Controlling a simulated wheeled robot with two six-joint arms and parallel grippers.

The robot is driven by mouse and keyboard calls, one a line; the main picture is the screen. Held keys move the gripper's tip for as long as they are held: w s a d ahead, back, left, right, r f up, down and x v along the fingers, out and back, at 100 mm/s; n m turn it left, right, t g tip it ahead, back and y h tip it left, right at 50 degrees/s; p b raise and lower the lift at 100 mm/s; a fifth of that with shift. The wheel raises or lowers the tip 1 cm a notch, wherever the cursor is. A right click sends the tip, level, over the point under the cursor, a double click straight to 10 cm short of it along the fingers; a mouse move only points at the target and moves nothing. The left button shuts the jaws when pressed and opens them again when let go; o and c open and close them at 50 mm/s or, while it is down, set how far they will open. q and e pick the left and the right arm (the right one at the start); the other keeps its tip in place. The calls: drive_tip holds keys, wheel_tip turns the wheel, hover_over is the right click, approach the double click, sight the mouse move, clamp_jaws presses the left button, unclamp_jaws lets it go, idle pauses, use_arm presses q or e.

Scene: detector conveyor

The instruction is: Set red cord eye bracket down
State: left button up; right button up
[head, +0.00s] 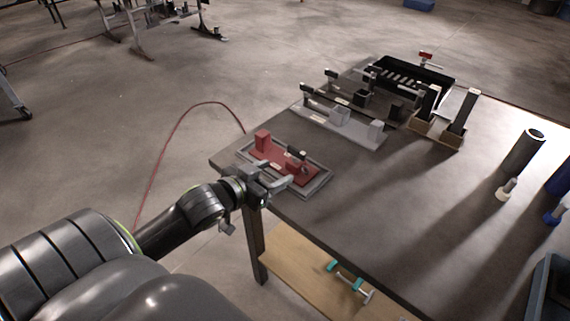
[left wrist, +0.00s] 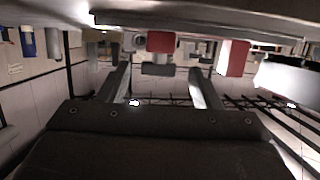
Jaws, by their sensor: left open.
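The red cord eye bracket (head: 272,155) lies in a shallow grey tray (head: 318,191) at the table's near left corner. It has a red base, a raised red block at its left and a dark-topped part toward its right. My left gripper (head: 276,174) is open at the near edge of the tray, its fingers reaching over the bracket. My right gripper is not in view.
A light grey bracket plate (head: 350,130) stands behind the tray, with dark brackets beyond it. A black slotted bin (head: 435,82) is at the back. A dark cylinder (head: 523,152) stands at the right. The middle of the table (head: 400,190) is clear.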

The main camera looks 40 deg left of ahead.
use_arm(q)
drive_tip(key=shift+v, duration=1.35)
